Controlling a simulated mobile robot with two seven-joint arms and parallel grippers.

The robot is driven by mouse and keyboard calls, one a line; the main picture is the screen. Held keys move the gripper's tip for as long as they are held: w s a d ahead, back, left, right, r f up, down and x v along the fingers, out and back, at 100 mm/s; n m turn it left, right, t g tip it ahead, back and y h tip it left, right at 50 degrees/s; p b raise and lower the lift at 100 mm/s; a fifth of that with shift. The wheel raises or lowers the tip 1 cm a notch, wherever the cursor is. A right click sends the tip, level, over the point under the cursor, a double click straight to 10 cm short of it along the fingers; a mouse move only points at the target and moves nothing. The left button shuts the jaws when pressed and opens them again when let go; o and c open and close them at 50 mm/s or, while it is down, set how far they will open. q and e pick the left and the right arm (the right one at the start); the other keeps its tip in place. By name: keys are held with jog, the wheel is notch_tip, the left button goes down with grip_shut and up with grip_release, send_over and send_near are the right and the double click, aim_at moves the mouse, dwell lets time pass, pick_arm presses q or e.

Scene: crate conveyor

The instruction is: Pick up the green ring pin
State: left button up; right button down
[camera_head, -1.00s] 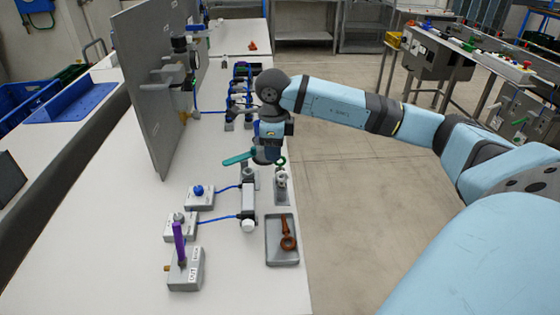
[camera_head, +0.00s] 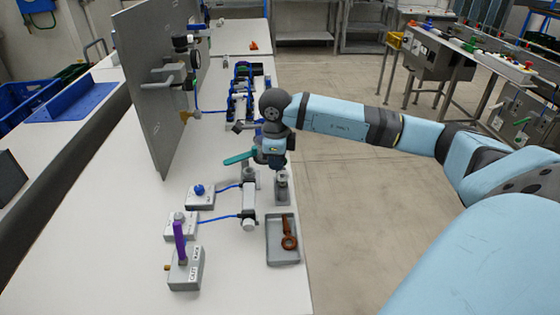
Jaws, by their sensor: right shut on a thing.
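The green ring pin stood in a small grey holder (camera_head: 282,188) near the table's right edge; its ring is now hidden behind my right gripper (camera_head: 276,166). My right gripper points down directly over this holder and is shut on the pin. The grip itself is too small and covered to see in detail. My left gripper is out of view.
A teal lever (camera_head: 240,158) sticks out just left of my right gripper. A grey tray (camera_head: 270,255) holding a brown ring-ended pin (camera_head: 289,232) lies nearer. A purple-handled block (camera_head: 187,272) and a grey upright panel (camera_head: 150,100) stand left.

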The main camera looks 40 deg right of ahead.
jog(key=shift+r, duration=0.15)
pick_arm(q)
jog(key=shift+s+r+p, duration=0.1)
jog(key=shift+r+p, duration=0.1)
jog(key=shift+p, duration=0.6)
pick_arm(e)
notch_tip(320, 180, up, 20)
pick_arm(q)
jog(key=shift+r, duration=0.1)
